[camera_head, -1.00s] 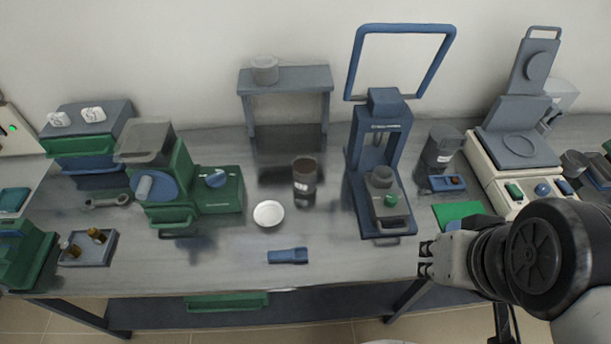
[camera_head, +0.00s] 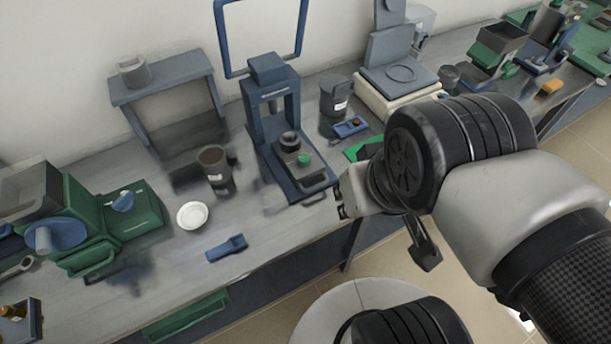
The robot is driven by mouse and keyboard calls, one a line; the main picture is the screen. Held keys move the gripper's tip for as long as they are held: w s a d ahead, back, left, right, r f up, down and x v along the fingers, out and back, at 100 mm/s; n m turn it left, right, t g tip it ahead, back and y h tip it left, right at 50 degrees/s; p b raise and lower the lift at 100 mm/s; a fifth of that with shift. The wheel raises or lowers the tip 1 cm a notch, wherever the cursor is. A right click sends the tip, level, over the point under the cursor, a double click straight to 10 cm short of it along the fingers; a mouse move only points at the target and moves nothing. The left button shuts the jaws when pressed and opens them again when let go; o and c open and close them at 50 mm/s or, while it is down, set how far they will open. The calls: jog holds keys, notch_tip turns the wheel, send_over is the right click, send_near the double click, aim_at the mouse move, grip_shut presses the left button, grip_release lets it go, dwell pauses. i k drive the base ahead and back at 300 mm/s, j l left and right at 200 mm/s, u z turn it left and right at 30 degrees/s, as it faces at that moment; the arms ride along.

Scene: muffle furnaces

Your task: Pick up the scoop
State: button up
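A small blue scoop (camera_head: 227,248) lies flat on the grey bench top near its front edge, in front of the white dish. Its wider part is to the left and a shorter end points right. My gripper (camera_head: 340,203) is to the right of the scoop and well apart from it, by the bench's front edge. Its two small fingertips look separate, with nothing between them. My wrist hides the bench behind it.
A white dish (camera_head: 192,215) and a dark brown jar (camera_head: 215,168) stand behind the scoop. A green machine (camera_head: 92,225) is at left. Bench around the scoop is clear.

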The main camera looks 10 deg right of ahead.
aim_at(238, 242)
jog(key=i, duration=0.15)
jog(key=u, duration=0.4)
jog(key=i+l+u, duration=0.1)
jog(key=u, duration=0.35)
jog(key=l+u, duration=0.1)
jog(key=u, duration=0.3)
jog(key=i+l+u, duration=0.1)
jog(key=u, duration=0.35)
